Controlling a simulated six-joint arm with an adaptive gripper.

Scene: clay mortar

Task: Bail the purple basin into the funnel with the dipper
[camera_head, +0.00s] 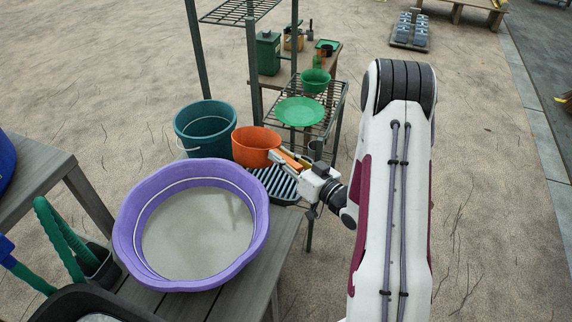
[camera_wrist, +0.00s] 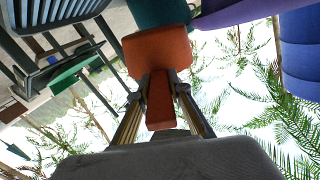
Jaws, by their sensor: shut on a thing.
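The purple basin (camera_head: 126,222) stands on a grey slatted bench with greyish content inside; its edge also shows in the wrist view (camera_wrist: 235,12). The orange dipper (camera_head: 256,146) is right of and behind the basin, its rim roughly level. My gripper (camera_head: 284,160) is shut on the dipper's handle. In the wrist view, the handle (camera_wrist: 160,100) sits between the fingers, with the dipper's cup (camera_wrist: 157,48) beyond them. The dipper's inside is mostly hidden. No funnel is clear; a green dish (camera_head: 300,111) and green bowl (camera_head: 314,80) are on a wire rack.
A teal bucket (camera_head: 205,126) stands left of the dipper. A dark ridged tray (camera_head: 275,186) lies below it. The wire rack's posts (camera_head: 255,75) rise behind. Green-handled tools (camera_head: 58,240) and a blue container (camera_head: 4,160) are at left. Sandy ground is open at right.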

